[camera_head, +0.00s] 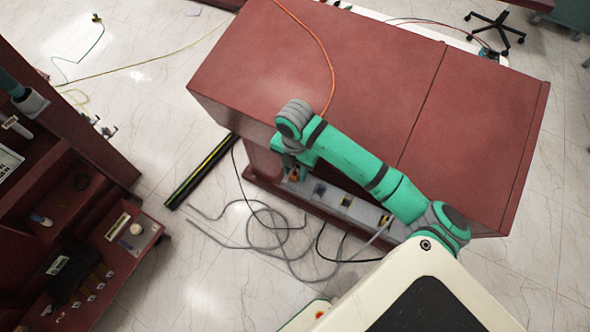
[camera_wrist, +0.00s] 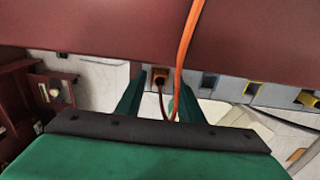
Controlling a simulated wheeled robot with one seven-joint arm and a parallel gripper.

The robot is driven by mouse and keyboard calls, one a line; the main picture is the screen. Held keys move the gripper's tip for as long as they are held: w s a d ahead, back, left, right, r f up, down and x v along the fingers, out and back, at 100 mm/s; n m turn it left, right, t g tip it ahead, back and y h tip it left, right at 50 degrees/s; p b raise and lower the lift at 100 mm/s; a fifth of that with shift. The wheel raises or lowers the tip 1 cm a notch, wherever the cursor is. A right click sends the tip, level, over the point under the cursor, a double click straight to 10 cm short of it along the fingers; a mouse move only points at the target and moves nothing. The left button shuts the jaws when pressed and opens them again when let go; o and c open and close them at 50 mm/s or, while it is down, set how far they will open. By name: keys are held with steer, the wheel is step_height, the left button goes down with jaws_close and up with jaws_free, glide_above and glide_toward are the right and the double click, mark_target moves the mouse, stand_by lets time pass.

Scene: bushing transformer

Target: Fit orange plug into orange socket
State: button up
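The orange socket (camera_wrist: 154,73) shows in the wrist view as an orange frame on a grey strip under the red cabinet's edge. The orange cable (camera_wrist: 187,48) hangs in front of the cabinet, loops low and rises to the dark middle of the socket. The plug's body is small and dark there; it appears to be at the socket, but I cannot tell how deep. My gripper (camera_wrist: 159,88) has its two green fingers apart, one on each side of the socket and cable end. In the head view, my arm mostly hides this spot; a bit of orange (camera_head: 294,175) shows below the wrist.
The red cabinet (camera_head: 420,80) overhangs the strip. A blue socket (camera_wrist: 209,81) and a yellow socket (camera_wrist: 252,89) sit to the right. Grey cables (camera_head: 262,237) lie loose on the floor. A dark red workbench (camera_head: 60,150) stands at the left.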

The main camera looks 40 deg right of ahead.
mark_target(295, 174)
step_height(295, 174, up, 12)
stand_by(0.5)
steer(key=w+a+r+m+t+y, duration=0.2)
steer(key=w+a+m+t, duration=0.3)
steer(key=a, duration=0.7)
steer(key=w+a+r+m+t+y, duration=0.2)
steer(key=w+a+m+t+y, duration=0.15)
steer(key=w+a, duration=0.6)
steer(key=w+a+r+m+t+y, duration=0.2)
steer(key=w+a+m+t, duration=0.3)
steer(key=a, duration=0.9)
steer(key=s+f+m+t+h, duration=0.1)
steer(key=s+f+m+h, duration=0.2)
steer(key=s+f+m, duration=0.5)
steer(key=s+f+m+t+h, duration=0.15)
steer(key=s+f+h, duration=0.25)
steer(key=s, duration=0.8)
steer(key=s+d, duration=0.4)
steer(key=s, duration=0.7)
steer(key=s+d, duration=0.3)
steer(key=s, duration=0.7)
steer(key=shift+s+d+r+n+g, duration=0.3)
steer(key=shift+s+d, duration=0.05)
